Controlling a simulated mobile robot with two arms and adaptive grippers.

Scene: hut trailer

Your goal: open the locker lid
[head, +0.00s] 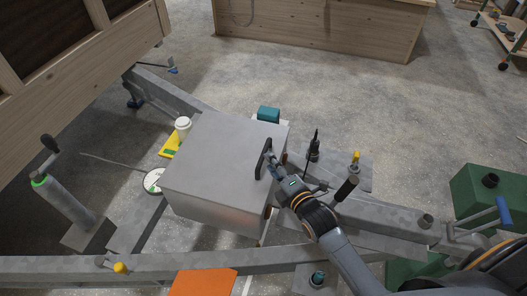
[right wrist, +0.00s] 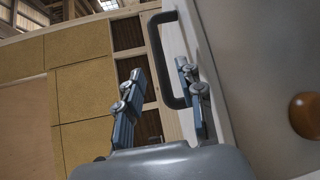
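The locker is a grey metal box (head: 215,212) in the middle of the head view. Its flat lid (head: 212,155) looks shut. A black bar handle (head: 263,158) stands near the lid's right edge. My right gripper (head: 271,161) is at this handle, coming from the lower right. In the right wrist view its two fingers (right wrist: 158,78) are apart, and the black handle (right wrist: 155,45) shows between and beyond them. I see no firm grip on it; whether a finger touches it is unclear. My left gripper is not in view.
A green box (head: 490,195) is at right. An orange panel (head: 203,282) lies in front.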

